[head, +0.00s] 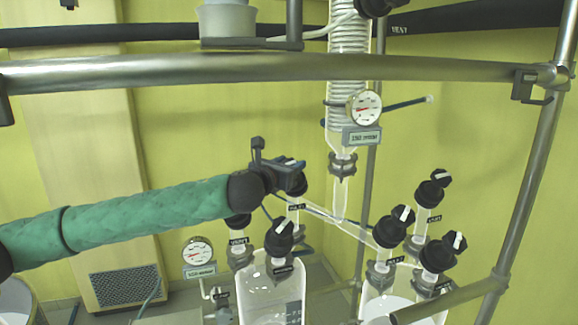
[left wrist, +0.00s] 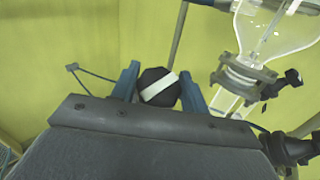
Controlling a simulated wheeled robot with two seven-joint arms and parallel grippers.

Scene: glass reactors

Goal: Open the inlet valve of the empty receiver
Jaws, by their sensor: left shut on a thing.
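My left gripper (head: 285,178) comes in from the left and is shut on a black valve knob (left wrist: 158,87). In the left wrist view the knob, with a white stripe tilted up to the right, sits between the two blue fingers. In the head view this knob (head: 298,184) tops a glass stem by the sloping glass tube and is partly hidden by the gripper. The left glass receiver (head: 258,297) looks clear, with its bottom out of frame. The right receiver (head: 373,302) shows a whitish content. My right gripper is not in view.
Other black knobs with white stripes stand close by on the left receiver (head: 279,238) and right receiver (head: 392,229). A coiled glass condenser (head: 348,105) hangs above. A steel rail (head: 200,70) crosses in front, and gauges (head: 364,107) flank the glassware.

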